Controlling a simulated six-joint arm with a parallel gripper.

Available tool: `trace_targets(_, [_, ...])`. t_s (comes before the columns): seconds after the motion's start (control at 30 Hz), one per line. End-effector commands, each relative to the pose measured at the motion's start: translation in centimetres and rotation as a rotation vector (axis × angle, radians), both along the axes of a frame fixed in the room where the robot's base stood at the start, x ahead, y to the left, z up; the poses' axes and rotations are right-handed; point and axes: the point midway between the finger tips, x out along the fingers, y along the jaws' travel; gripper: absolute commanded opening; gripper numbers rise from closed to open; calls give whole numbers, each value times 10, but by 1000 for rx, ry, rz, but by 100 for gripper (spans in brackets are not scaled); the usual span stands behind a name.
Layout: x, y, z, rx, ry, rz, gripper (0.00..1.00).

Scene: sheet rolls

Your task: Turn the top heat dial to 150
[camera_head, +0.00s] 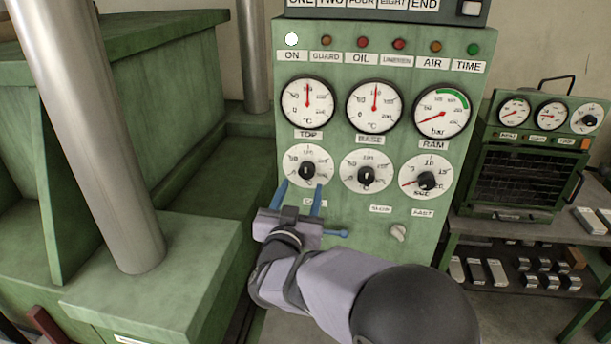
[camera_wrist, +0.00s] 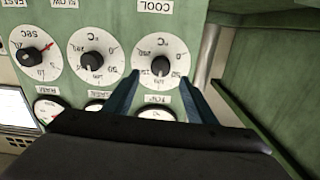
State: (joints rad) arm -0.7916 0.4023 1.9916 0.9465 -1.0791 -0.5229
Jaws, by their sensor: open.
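The top heat dial (camera_head: 306,170) is a white disc with a black knob, below the TOP label on the green panel. It also shows in the wrist view (camera_wrist: 160,50), upside down, marked °C. My gripper (camera_head: 301,186) is open, its two blue fingers just below and in front of this dial. In the wrist view my gripper (camera_wrist: 160,78) has a finger on each side of the dial's lower area, apart from the knob. The knob's exact setting is too small to read.
To the right are the base dial (camera_head: 366,172) and the seconds dial (camera_head: 426,180) with a red pointer. The gauges (camera_head: 308,105) sit above. A small knob (camera_head: 398,232) is lower right. A green press with a steel column (camera_head: 95,130) stands left. A shelf with metal blocks (camera_head: 520,275) stands right.

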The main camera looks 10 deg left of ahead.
Motion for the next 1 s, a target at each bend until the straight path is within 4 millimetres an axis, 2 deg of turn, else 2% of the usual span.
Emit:
trace_targets(0.27, [7,0,0,-10,3,1,51])
trace_targets(0.7, [59,1,1,-10,5,2,51])
trace_targets(1.0, [73,1,-1,-9,5,4,51])
